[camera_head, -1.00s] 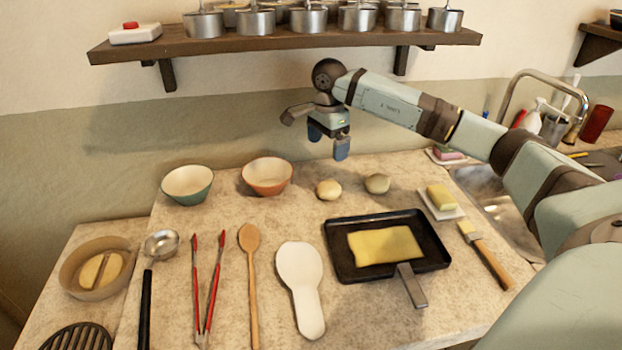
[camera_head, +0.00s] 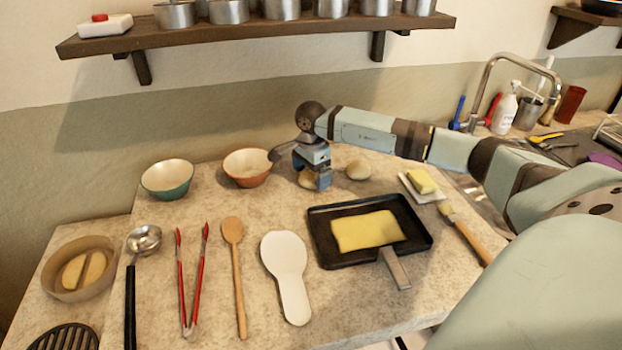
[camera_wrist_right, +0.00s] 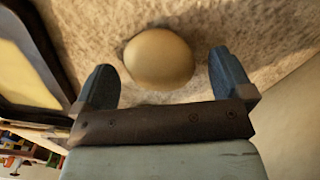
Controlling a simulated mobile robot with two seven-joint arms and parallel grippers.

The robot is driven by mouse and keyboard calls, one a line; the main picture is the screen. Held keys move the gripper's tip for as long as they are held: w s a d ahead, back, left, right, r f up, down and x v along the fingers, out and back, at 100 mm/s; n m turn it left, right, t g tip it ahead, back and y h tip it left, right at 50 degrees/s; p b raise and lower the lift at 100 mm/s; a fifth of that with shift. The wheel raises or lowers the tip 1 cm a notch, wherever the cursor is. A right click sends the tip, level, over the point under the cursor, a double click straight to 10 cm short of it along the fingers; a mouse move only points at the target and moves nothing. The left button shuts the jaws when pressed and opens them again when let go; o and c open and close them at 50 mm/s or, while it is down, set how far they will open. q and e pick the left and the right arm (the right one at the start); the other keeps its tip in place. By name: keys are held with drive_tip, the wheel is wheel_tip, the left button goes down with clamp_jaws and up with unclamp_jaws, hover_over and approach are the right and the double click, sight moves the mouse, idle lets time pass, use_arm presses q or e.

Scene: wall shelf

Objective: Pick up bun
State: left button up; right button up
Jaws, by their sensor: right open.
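One round pale bun (camera_head: 307,180) lies on the counter, partly hidden behind my right gripper (camera_head: 312,180) in the head view. A second, similar bun (camera_head: 358,170) lies to its right, apart from the gripper. In the right wrist view, a bun (camera_wrist_right: 159,58) sits between and just beyond the two blue fingers of my right gripper (camera_wrist_right: 165,80). The fingers are spread, with a gap on each side of the bun. My left gripper is not in view.
A terracotta bowl (camera_head: 247,167) stands close to the left of my right gripper, with a green bowl (camera_head: 167,179) farther left. A black pan (camera_head: 330,256) with a yellow sheet lies in front. A butter dish (camera_head: 437,197) is at right. The wall shelf (camera_head: 270,36) is above.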

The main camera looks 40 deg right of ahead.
drive_tip(key=shift+f, duration=0.6)
drive_tip(key=c, duration=1)
